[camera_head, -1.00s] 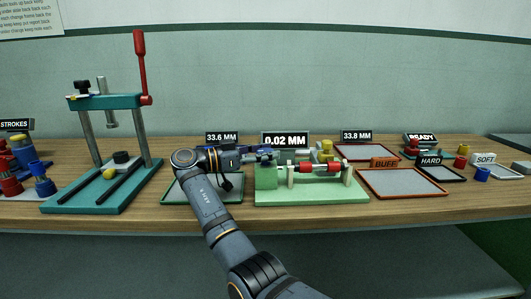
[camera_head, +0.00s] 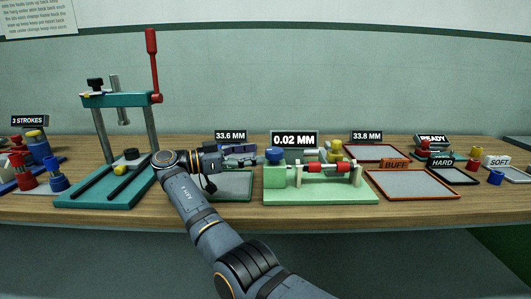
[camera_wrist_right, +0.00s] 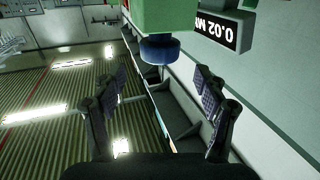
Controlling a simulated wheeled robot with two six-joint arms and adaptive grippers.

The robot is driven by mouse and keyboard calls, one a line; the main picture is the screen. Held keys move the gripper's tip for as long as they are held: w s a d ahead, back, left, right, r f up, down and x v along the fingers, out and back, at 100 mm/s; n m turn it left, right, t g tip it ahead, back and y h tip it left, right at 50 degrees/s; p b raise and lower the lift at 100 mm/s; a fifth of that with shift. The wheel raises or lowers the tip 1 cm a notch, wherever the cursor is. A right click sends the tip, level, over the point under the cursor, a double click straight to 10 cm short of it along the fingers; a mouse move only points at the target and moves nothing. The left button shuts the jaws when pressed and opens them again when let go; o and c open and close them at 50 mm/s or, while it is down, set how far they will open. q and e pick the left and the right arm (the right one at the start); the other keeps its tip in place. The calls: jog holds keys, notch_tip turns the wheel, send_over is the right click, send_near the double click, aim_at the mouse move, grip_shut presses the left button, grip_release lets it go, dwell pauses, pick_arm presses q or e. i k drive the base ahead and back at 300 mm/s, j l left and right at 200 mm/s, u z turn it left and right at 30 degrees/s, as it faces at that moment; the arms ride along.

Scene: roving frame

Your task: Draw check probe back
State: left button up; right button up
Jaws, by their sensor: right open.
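The check gauge is a green fixture (camera_head: 330,193) on the bench, with a red cylinder (camera_head: 328,168) lying across its middle and a 0.02 MM sign (camera_head: 295,139) behind it. A round blue knob (camera_head: 274,154), which looks like the probe's end, is at the fixture's left block. In the wrist view the knob (camera_wrist_right: 160,48) sticks out of the green block (camera_wrist_right: 165,14). My right gripper (camera_head: 248,154) is just left of the knob, pointing at it. In the wrist view its fingers (camera_wrist_right: 163,90) are spread and empty, with the knob beyond their tips. My left gripper is not in view.
A teal press (camera_head: 85,192) with a red lever stands at the left. A grey tray (camera_head: 232,186) lies under my right gripper. An orange-rimmed BUFF tray (camera_head: 420,184) and HARD tray (camera_head: 455,175) lie to the right. A 33.6 MM sign (camera_head: 230,135) stands behind the gripper.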

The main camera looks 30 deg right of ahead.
aim_at(334, 155)
jog(key=k, duration=1)
